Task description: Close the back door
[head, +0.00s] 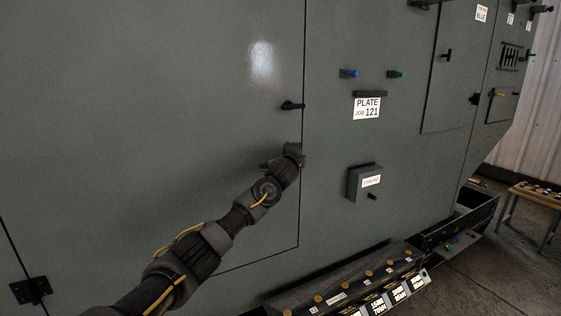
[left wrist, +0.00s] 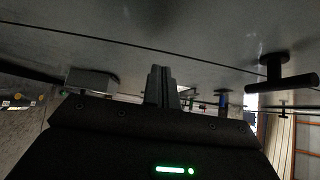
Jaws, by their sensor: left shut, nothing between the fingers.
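The large grey door (head: 200,120) fills the left of the head view. Its right edge is a thin dark seam and it looks about flush with the panel beside it. A black handle (head: 291,105) sits near that edge, and it also shows at the right of the left wrist view (left wrist: 285,82). A black hinge (head: 31,290) is at the lower left. My left gripper (head: 294,152) is at the door's right edge, below the handle; its fingers (left wrist: 161,86) are together and empty. I cannot tell whether they touch the door. My right gripper is not in view.
A small grey box (head: 366,184) juts from the panel right of the gripper, below a job label (head: 367,108) and blue (head: 348,73) and green knobs. A ledge with yellow knobs (head: 372,273) runs along the bottom. A wooden bench (head: 530,200) stands far right.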

